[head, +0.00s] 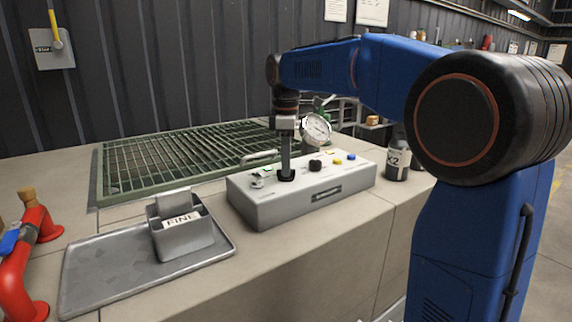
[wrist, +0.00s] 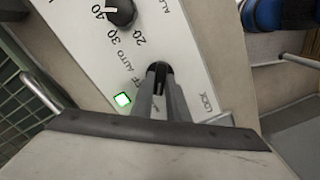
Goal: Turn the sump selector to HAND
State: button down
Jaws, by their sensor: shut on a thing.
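The grey control box (head: 310,200) stands on the pale counter with a row of knobs and buttons on its top. My gripper (head: 286,168) points down at it and is shut on a black selector knob (head: 287,176). In the wrist view, my gripper's fingers (wrist: 160,82) close around this knob (wrist: 159,68). AUTO and a partly covered word ending in FF are printed beside it, with LOCK on the other side. The word HAND is not readable, and the fingers cover part of the print. I cannot tell which way the knob points.
A second black knob (wrist: 121,12) with a 20-30-40 scale sits close by. A green-edged lit square (wrist: 122,100) is on the panel. A gauge (head: 317,129) stands behind the box. A FINE-labelled holder (head: 182,238) on a tray and red pipework (head: 18,258) lie left.

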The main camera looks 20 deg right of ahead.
jog(key=shift+n, duration=0.5)
jog(key=c, duration=1.7)
grip_release()
jog(key=shift+r, duration=0.15)
notch_tip(320, 180, up, 17)
jog(key=shift+r, duration=0.1)
